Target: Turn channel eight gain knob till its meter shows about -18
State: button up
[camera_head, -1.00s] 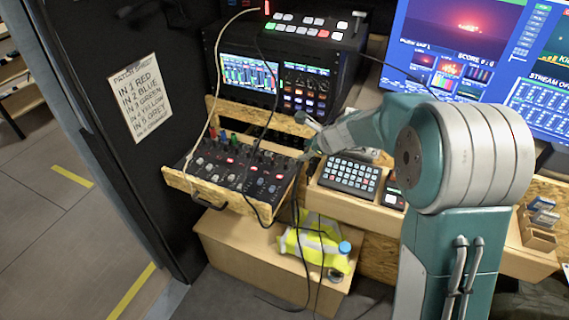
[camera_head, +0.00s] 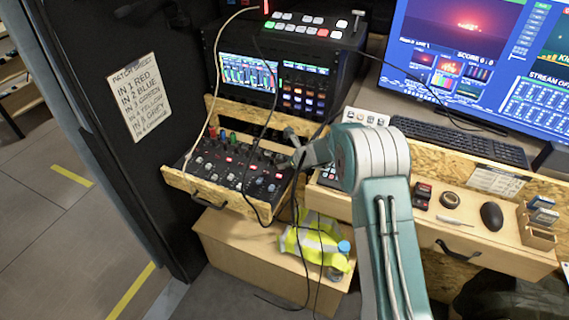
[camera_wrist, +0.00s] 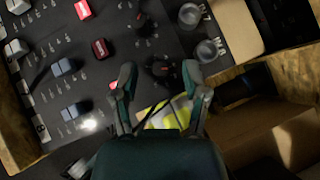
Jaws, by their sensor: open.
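The knob panel (camera_head: 235,172) lies in a pulled-out wooden drawer. In the wrist view, my gripper (camera_wrist: 160,78) is open above the panel's edge, with a black knob (camera_wrist: 158,69) showing between its fingertips; contact cannot be told. Another black knob (camera_wrist: 144,25) sits farther up. Grey knobs stand by the labels M7 (camera_wrist: 190,15) and M8 (camera_wrist: 208,50). I cannot tell which knob is channel eight's gain. In the head view my gripper (camera_head: 297,148) is at the panel's right end. The meter screen (camera_head: 249,74) shows coloured bars; its numbers are too small to read.
A black cable (camera_head: 271,105) hangs across the panel. A switcher (camera_head: 310,25) tops the rack. A yellow vest (camera_head: 312,240) and bottle (camera_head: 341,258) are on the wooden box (camera_head: 225,240) below. The desk drawer (camera_head: 480,235) holds small items.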

jog(key=shift+x, duration=0.9)
jog(key=shift+r, duration=0.1)
grip_shut()
jog(key=shift+n, duration=0.5)
jog(key=n+g+y, duration=0.2)
jog(key=n+g, duration=0.1)
jog(key=n, duration=0.1)
jog(key=shift+n+g, duration=0.4)
jog(key=n+g, duration=0.3)
jog(key=n, duration=0.1)
jog(key=shift+n+g, duration=0.8)
jog(key=shift+n, duration=0.2)
